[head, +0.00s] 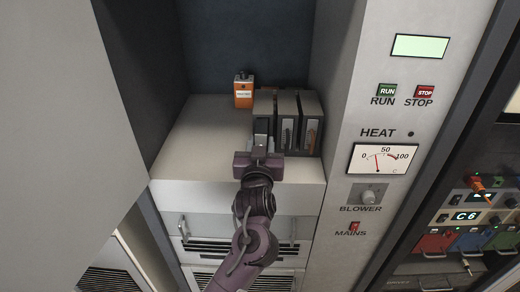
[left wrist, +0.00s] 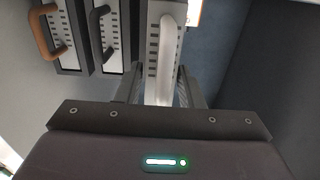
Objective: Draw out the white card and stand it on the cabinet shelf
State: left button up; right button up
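The white card (left wrist: 152,35), a slim module with a white handle (left wrist: 168,45), stands upright at the left end of a row of cards on the cabinet shelf. In the head view its top (head: 263,106) shows, and my left gripper (head: 262,138) hides most of its front. In the left wrist view the gripper's two fingers (left wrist: 158,88) stand apart, one on each side of the white handle, with a gap visible on the left. Two dark-cased cards stand beside it, one with a black handle (left wrist: 99,30), one with a brown handle (left wrist: 43,32). My right gripper is not in view.
The cabinet shelf (head: 195,150) is bare to the left of the cards. A small orange box (head: 243,92) stands behind them. Cabinet walls rise on both sides. A control panel with a heat meter (head: 382,158) is at the right, and handled drawers (head: 215,232) lie below.

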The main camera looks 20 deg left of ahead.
pick_arm(q)
jog(key=shift+w, duration=0.1)
grip_shut()
jog(key=shift+s, duration=0.3)
jog(key=shift+s+d+p, duration=0.15)
jog(key=shift+s+p, duration=0.15)
jog(key=shift+p, duration=0.1)
jog(key=shift+p, duration=0.3)
dwell(0.3)
